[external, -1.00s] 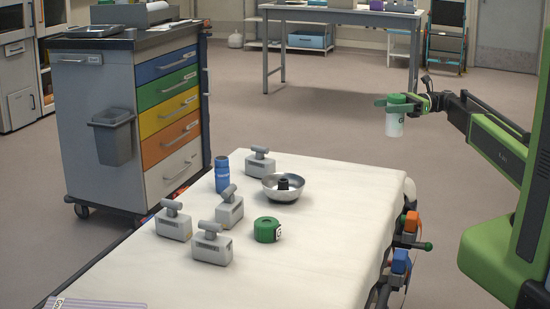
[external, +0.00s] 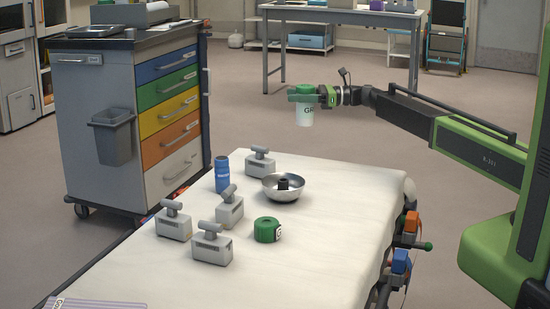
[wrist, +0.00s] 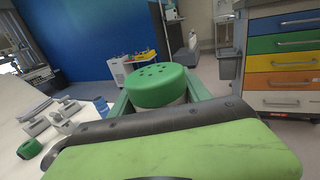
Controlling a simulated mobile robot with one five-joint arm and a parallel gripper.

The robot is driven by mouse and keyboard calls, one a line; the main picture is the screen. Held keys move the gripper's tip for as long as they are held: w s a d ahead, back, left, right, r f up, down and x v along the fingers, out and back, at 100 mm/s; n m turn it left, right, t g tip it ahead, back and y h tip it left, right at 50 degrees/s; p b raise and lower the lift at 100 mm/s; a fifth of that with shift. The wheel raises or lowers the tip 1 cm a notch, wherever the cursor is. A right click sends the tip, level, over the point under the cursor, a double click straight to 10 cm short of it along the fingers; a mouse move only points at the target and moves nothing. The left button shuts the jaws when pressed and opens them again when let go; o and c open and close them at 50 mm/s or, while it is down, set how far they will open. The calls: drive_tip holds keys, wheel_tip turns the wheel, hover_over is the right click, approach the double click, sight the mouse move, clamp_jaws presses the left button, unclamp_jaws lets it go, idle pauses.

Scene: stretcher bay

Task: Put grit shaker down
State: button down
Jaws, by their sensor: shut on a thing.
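The grit shaker (external: 305,113) is a white cylinder with a green lid and dark lettering.
The right part is bare. A drawer cart (external: 95,140) stands at left.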

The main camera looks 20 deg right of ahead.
drive_tip(key=a+f+b, duration=0.3)
drive_tip(key=w+a+f+b, duration=0.1)
drive_tip(key=a+f+b, duration=0.3)
drive_tip(key=w+a+f+b, duration=0.1)
drive_tip(key=a+f+b, duration=0.3)
drive_tip(key=shift+w+a+f, duration=0.1)
drive_tip(key=shift+a+f, duration=0.1)
drive_tip(key=shift+f, duration=0.05)
drive_tip(key=shift+r, duration=0.15)
drive_tip(key=c, duration=0.9)
unclamp_jaws()
drive_tip(key=shift+c, duration=0.2)
drive_tip(key=o, duration=0.4)
drive_tip(key=shift+o, duration=0.2)
